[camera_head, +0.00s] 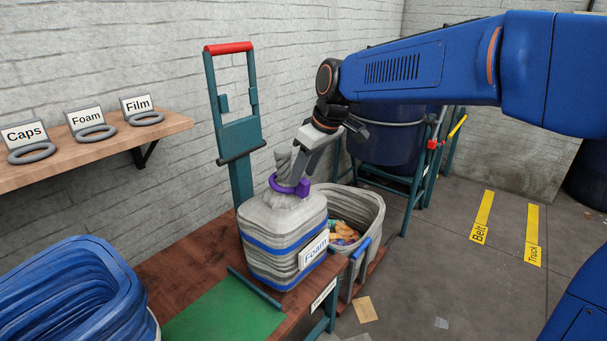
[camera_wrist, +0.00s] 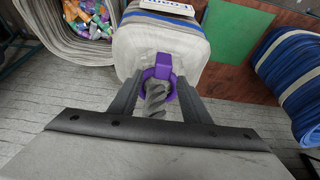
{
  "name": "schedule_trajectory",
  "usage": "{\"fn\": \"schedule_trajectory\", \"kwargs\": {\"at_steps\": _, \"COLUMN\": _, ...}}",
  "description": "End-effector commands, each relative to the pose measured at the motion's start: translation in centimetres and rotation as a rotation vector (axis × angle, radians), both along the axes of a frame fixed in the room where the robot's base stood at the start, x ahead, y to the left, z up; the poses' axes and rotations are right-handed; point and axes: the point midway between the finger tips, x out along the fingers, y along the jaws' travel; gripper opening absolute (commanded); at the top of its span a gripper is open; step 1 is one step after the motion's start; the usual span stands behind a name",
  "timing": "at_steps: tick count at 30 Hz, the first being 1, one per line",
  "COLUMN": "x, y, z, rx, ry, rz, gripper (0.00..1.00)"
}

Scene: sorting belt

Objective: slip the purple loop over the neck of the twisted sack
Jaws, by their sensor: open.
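The sack (camera_head: 270,225) is grey with blue bands and a "Foam" label, and stands upright on the wooden bench. Its twisted neck (camera_head: 284,160) points up, and the twist also shows in the wrist view (camera_wrist: 157,98). In the wrist view the loop (camera_wrist: 158,73) encircles the twist. My gripper (camera_wrist: 158,84) is open, with one finger on each side of the neck and loop. Finger contact with the loop is unclear.
A teal stand with a red handle (camera_head: 228,47) rises behind the sack. A grey bin (camera_head: 365,205) with colourful scraps stands close right. A blue sack (camera_head: 75,290) is at front left, beside a green mat (camera_head: 225,312). A shelf (camera_head: 165,130) holds labelled grey rings.

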Motion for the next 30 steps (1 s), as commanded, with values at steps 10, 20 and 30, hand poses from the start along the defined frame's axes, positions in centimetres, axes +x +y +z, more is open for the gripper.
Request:
{"fn": "schedule_trajectory", "kwargs": {"at_steps": 10, "x": -1.5, "y": -2.0, "z": 6.2, "rx": 0.002, "ry": -0.004, "rz": -0.001, "gripper": 0.43}}
{"fn": "schedule_trajectory", "kwargs": {"at_steps": 20, "x": -3.0, "y": -3.9, "z": 12.0, "rx": 0.001, "ry": -0.003, "rz": -0.001, "gripper": 0.43}}
{"fn": "schedule_trajectory", "kwargs": {"at_steps": 30, "x": -3.7, "y": -4.8, "z": 14.9, "rx": 0.000, "ry": 0.000, "rz": 0.000, "gripper": 0.43}}
